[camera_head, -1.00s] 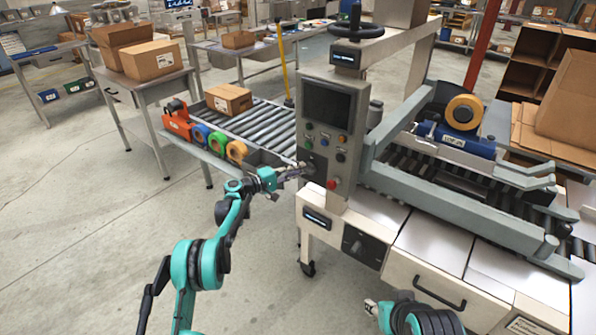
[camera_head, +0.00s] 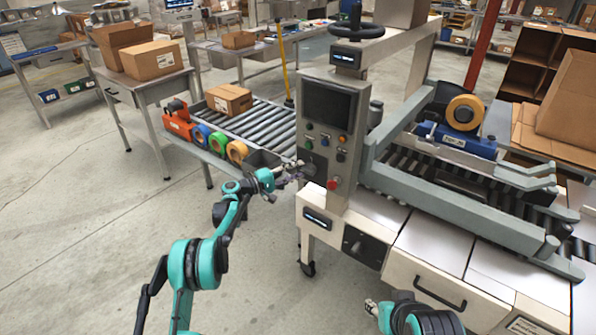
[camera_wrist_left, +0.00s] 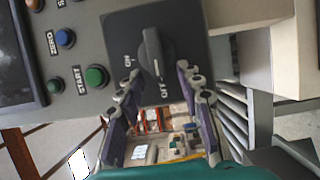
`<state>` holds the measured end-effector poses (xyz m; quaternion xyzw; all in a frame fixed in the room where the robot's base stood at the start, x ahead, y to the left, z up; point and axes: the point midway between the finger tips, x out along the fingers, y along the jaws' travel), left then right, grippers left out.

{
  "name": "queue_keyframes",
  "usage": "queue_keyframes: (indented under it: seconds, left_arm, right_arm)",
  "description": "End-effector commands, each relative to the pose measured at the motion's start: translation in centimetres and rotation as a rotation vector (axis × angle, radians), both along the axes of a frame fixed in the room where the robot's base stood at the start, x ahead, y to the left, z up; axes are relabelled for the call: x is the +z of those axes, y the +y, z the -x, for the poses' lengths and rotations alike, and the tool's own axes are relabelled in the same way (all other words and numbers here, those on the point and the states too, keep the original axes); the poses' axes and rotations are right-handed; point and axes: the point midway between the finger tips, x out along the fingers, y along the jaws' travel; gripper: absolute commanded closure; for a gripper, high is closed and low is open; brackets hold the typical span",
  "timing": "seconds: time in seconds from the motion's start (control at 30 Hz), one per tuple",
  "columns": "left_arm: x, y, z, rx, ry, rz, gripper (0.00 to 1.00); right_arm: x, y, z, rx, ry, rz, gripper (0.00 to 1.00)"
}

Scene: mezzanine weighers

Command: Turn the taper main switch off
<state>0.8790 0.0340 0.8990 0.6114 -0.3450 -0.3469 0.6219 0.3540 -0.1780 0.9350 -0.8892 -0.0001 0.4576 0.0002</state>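The taper main switch is a black rotary knob (camera_wrist_left: 153,52) on a dark plate with ON and OFF marks in the left wrist view. Its handle runs roughly up and down there, its lower end near OFF. My left gripper (camera_wrist_left: 162,84) has its fingers apart, one either side of the knob's lower end; contact cannot be told. In the head view the left gripper (camera_head: 294,177) is at the lower left of the control panel (camera_head: 323,130), and the knob is mostly hidden. My right gripper (camera_head: 371,307) is low at the bottom, its fingers too small to read.
A green START button (camera_wrist_left: 96,76) and a blue ZERO button (camera_wrist_left: 65,38) sit beside the knob plate. A red button (camera_head: 333,184) is low on the panel. A roller conveyor (camera_head: 262,127) with a carton (camera_head: 229,99) and tape rolls (camera_head: 218,142) lies behind the left gripper.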

Motion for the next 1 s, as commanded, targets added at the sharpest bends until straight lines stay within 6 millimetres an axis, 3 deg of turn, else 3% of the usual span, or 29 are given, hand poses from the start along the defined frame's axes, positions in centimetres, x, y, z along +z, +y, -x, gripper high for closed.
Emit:
queue_keyframes:
  seconds: [0.3,0.5,1.0]
  left_arm:
    - [0.0,6.0,3.5,0.005,0.000,0.000,0.64]
    - [-0.1,8.6,5.2,0.003,0.000,0.000,0.64]
    - [-0.1,9.4,5.7,0.002,0.000,0.000,0.64]
  right_arm:
    - [0.0,0.0,0.0,0.000,0.000,0.000,0.60]
    - [0.0,0.0,0.0,0.000,0.000,0.000,0.60]
    - [0.0,0.0,0.0,0.000,0.000,0.000,0.60]
